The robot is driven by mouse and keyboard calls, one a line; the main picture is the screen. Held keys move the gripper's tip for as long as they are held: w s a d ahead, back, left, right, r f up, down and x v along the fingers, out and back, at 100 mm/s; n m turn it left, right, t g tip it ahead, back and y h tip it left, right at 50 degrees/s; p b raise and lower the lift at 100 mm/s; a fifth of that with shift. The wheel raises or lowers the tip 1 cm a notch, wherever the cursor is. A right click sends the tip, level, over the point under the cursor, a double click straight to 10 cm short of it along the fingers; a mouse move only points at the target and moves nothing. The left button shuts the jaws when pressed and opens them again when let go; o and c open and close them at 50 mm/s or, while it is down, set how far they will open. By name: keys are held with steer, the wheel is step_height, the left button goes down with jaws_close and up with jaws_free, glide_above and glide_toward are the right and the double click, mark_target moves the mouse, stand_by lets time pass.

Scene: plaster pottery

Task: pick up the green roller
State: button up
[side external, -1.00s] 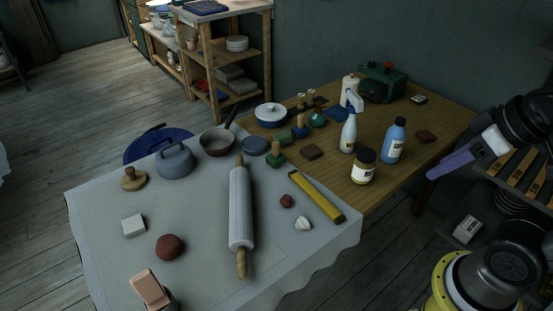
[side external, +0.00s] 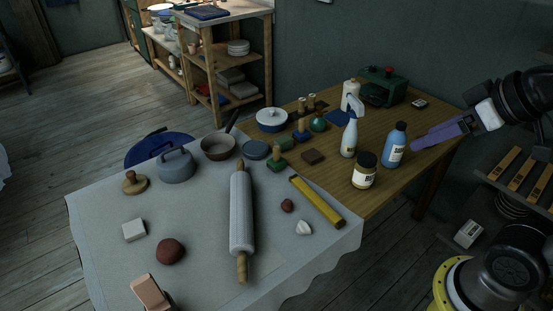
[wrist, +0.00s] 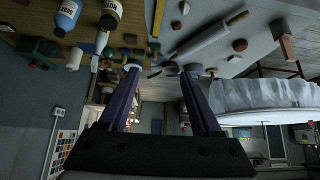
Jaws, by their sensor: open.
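A small green cylinder (side external: 284,144), which looks like the green roller, lies at the left side of the wooden table, near the cloth-covered table. A green-based stamp with a wooden handle (side external: 277,160) stands just in front of it, so the two look alike in colour. My gripper (side external: 416,146), with purple fingers, is at the right of the side view, well apart from the roller, beside the blue bottle. In the wrist view my gripper (wrist: 160,72) shows its two fingers spread with nothing between them. The roller is too small to pick out surely there.
A blue bottle (side external: 395,145), a dark jar (side external: 364,171) and a white spray bottle (side external: 349,138) stand between my gripper and the roller. A large rolling pin (side external: 241,213) lies on the cloth.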

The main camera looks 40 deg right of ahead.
steer(key=w+r+t, duration=0.1)
steer(key=w+r, duration=0.3)
steer(key=w, duration=0.4)
steer(key=g, duration=0.3)
glide_above(279, 150)
steer(key=s, duration=0.5)
step_height(279, 150, down, 26)
steer(key=x, duration=0.7)
steer(key=shift+w+f, duration=0.15)
steer(key=shift+f, duration=0.2)
steer(key=shift+x, duration=2.85)
